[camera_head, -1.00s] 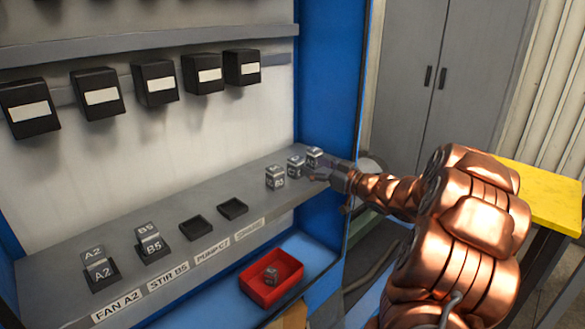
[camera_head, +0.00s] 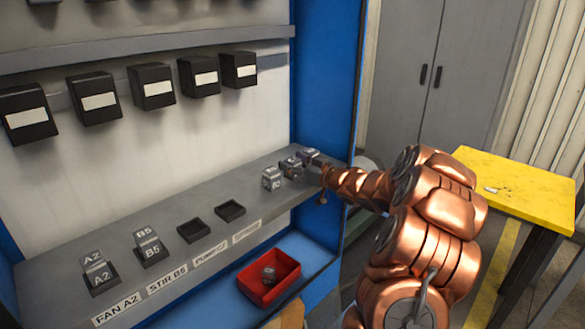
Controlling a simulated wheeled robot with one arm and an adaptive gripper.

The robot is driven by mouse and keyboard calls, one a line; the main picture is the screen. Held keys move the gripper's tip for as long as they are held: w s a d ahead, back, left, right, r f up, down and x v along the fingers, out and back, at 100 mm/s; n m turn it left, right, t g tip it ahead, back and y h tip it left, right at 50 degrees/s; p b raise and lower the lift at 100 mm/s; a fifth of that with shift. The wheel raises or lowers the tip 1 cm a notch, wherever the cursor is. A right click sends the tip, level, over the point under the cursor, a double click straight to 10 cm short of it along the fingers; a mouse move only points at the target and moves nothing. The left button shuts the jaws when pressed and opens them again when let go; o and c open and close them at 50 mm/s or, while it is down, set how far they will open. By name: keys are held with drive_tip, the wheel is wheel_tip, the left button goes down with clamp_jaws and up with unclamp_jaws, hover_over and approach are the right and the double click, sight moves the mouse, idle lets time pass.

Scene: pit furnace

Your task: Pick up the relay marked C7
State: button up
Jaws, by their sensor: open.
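Three loose grey relays stand in a row at the right end of the grey shelf: a near one (camera_head: 272,178), a middle one (camera_head: 291,166) and a far one (camera_head: 308,156). Their markings are too small to read, so I cannot tell which is C7. My gripper (camera_head: 312,168) is open at the right of the middle and far relays, very close to them. Its fingers are small and partly hidden, and I cannot tell if they touch or straddle a relay. An empty dark socket (camera_head: 193,230) stands behind the label PUMP C7 (camera_head: 209,255).
Relays A2 (camera_head: 97,273) and B5 (camera_head: 148,246) sit in sockets on the left. Another empty socket (camera_head: 230,210) is beside the PUMP one. A red tray (camera_head: 252,292) below holds one relay (camera_head: 269,274). The blue cabinet side (camera_head: 326,110) rises behind the gripper. A yellow table (camera_head: 535,200) stands right.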

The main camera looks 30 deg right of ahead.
drive_tip(key=shift+w, duration=0.15)
drive_tip(key=shift+c, duration=0.3)
drive_tip(key=c, duration=1.2)
drive_tip(key=shift+r, duration=0.1)
